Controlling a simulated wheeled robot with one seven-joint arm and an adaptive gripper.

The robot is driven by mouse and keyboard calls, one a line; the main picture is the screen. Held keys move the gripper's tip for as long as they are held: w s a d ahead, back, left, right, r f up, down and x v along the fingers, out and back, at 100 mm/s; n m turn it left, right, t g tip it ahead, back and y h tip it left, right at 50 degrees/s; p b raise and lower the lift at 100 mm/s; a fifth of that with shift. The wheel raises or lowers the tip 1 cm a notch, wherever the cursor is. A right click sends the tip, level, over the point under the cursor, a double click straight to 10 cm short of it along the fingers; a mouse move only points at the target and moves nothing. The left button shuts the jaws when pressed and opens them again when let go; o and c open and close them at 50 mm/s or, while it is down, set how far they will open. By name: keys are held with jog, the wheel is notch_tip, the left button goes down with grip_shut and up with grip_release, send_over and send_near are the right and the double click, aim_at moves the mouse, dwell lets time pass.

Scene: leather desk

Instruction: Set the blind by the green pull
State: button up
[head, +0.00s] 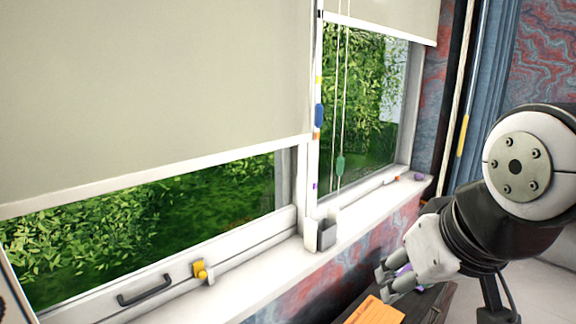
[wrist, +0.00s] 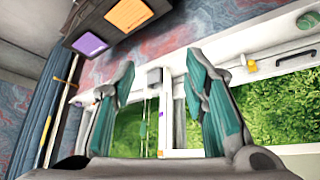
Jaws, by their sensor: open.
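The green pull (head: 340,164) hangs on thin cords in front of the right-hand window in the head view. A blue pull (head: 319,116) hangs higher, beside the frame post to its left. The large pale blind (head: 150,90) covers most of the left window, and a second blind (head: 390,14) covers only the top of the right window. My gripper (head: 384,277) is low at the right, apart from the green pull. In the wrist view my gripper (wrist: 165,90) is open, its teal-padded fingers spread with nothing between them; cords show beyond.
A grey holder (head: 326,233) stands on the white sill (head: 275,260), with a yellow latch (head: 203,271) and black handle (head: 145,290) on the left window frame. An orange pad (head: 376,311) lies on dark furniture below. A blue curtain (head: 487,90) hangs at right.

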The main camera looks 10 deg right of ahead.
jog(key=w+d+t+b, duration=0.1)
jog(key=w+d+t, duration=0.2)
jog(key=w, duration=1.2)
jog(key=w+d+t+b, duration=0.2)
jog(key=w+d+t, duration=0.1)
jog(key=w, duration=1.1)
jog(key=t+y+b, duration=0.1)
jog(key=t+b, duration=0.1)
jog(key=t, duration=0.4)
send_near(342, 165)
jog(key=shift+n, duration=0.3)
jog(key=w, duration=1.1)
jog(key=shift+w+a+r+p, duration=0.1)
jog(key=shift+a+r+p, duration=0.15)
jog(key=shift+p, duration=0.05)
jog(key=shift+c, duration=0.5)
grip_shut()
